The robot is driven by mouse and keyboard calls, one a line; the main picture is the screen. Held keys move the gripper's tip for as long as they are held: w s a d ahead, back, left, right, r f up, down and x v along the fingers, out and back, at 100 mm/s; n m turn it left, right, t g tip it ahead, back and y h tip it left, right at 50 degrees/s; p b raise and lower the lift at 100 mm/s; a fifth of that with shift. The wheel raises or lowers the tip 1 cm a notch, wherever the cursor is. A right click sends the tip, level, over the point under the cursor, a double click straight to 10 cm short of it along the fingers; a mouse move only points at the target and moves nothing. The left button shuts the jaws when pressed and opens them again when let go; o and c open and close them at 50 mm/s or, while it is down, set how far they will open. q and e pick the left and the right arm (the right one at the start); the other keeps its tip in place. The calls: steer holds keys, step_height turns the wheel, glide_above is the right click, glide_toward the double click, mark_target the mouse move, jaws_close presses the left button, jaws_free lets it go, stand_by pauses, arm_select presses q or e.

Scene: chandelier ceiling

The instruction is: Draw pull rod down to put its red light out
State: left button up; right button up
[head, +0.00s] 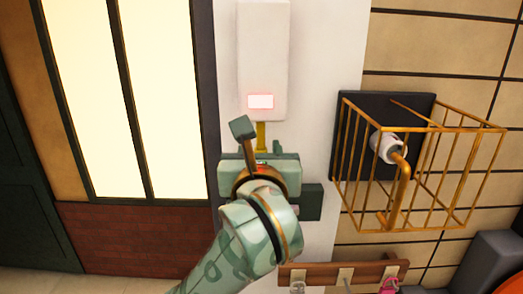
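A white wall box (263,52) with a lit red light (261,101) hangs on the pale wall panel at the top centre of the head view. The yellow pull rod (261,133) comes down from under the box; its lower part is hidden behind my gripper. My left gripper (259,140) is right below the box, with one finger to each side of the rod. The fingers stand apart, with a gap visible on the right of the rod. Contact with the rod cannot be made out. My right gripper is not in view.
A brass wire cage (440,200) on a dark plate juts from the wall at right, with a white and brass fitting inside. A wooden hook rail (340,273) is below. A lit window (165,100) is at left. A dark green block (311,202) shows behind my gripper.

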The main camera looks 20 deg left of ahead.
arm_select(q)
jaws_close()
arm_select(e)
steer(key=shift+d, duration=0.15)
